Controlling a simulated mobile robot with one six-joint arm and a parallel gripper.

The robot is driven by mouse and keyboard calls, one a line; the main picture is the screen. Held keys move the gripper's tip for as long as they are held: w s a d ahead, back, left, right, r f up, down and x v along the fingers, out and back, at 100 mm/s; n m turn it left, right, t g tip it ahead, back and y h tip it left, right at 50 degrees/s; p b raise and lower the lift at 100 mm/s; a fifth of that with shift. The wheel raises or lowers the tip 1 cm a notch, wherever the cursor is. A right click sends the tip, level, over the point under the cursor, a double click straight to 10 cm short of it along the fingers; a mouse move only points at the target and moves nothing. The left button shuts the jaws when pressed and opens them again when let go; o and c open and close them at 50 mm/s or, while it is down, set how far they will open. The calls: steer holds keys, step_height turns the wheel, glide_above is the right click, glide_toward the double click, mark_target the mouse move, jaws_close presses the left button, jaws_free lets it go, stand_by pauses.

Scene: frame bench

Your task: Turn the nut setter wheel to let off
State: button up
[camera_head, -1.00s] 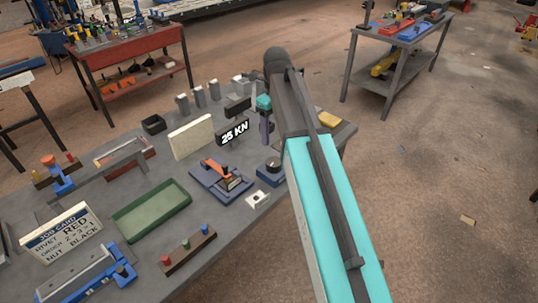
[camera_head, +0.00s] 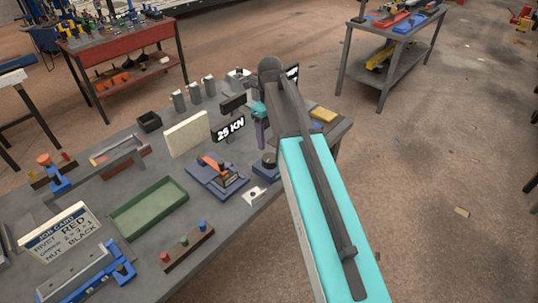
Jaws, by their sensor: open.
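A dark round knob (camera_head: 269,160) on a small base stands near the bench's front edge; it may be the nut setter wheel, but I cannot be sure. Left of it is a blue fixture (camera_head: 218,177) with an orange lever. My gripper (camera_head: 262,146) points down from the arm's far end, just above and behind the knob and right of the "25 KN" sign (camera_head: 228,128). It seems open and apart from the knob; its fingertips are small and partly hidden.
A cream panel (camera_head: 188,134), green tray (camera_head: 150,207), job card (camera_head: 61,235) and rivet rack (camera_head: 188,249) crowd the grey bench. A yellow block (camera_head: 323,115) lies behind my arm. Open floor is at right.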

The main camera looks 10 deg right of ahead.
mark_target(270, 157)
steer(key=shift+f+p, duration=1.7)
steer(key=shift+f, duration=3.25)
steer(key=c, duration=1.1)
steer(key=shift+o, duration=0.2)
